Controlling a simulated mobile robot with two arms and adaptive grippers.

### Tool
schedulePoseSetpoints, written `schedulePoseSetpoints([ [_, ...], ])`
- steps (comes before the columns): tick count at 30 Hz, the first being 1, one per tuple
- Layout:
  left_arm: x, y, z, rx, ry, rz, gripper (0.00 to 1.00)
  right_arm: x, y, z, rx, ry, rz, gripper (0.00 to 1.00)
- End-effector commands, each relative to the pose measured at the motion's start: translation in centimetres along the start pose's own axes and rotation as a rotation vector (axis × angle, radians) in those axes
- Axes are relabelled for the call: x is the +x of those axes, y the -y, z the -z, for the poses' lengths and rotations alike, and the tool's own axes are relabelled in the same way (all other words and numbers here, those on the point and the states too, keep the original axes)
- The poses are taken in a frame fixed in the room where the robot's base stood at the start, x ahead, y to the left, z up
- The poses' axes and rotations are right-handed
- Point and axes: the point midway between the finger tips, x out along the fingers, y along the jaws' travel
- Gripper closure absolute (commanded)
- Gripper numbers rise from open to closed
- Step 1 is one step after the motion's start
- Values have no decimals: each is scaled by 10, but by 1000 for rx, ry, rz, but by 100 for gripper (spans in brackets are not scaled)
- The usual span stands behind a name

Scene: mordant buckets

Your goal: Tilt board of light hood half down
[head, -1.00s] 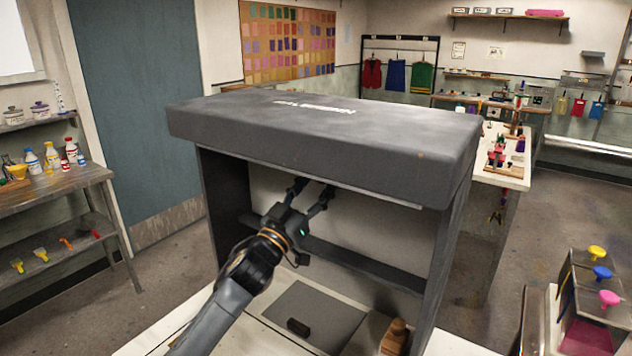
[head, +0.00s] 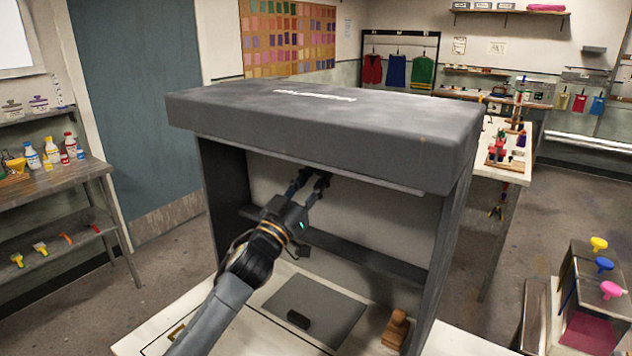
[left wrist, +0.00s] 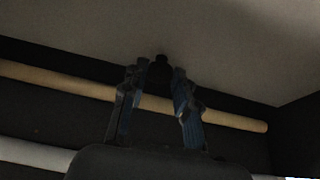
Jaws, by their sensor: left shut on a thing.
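The light hood (head: 320,120) is a dark grey box with an open front, standing on a pale bench. A pale board (head: 345,210) shows inside it behind the arm. My left gripper (head: 313,177) reaches in under the hood's top. In the left wrist view a pale flat surface (left wrist: 215,50), seemingly this board, fills the upper part. A small dark knob (left wrist: 161,66) shows on it, between the fingertips of my left gripper (left wrist: 160,75), which are shut on it. The board's exact tilt is hard to tell. My right gripper is not in view.
Two lamp tubes, one warm (left wrist: 60,82) and one white (left wrist: 35,153), run behind the fingers. A grey panel (head: 340,310) with a dark block (head: 298,320) and a wooden piece (head: 397,328) lie below. The hood's side walls stand close around my arm.

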Motion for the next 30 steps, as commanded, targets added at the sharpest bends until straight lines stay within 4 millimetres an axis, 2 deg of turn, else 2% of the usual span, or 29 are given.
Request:
schedulePoseSetpoints([
  [1,-7,-2,-8,-6,-22,-2,100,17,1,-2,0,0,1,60],
  [12,-33,-1,-6,-5,-175,-2,100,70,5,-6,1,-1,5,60],
  [18,-40,-1,-2,-3,-218,-1,100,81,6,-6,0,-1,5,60],
  [28,-40,0,-1,-1,-221,1,100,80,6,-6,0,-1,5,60],
  [29,-40,0,-1,-1,-221,1,69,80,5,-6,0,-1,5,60],
  [30,-40,0,-1,-1,-221,1,61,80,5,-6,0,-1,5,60],
])
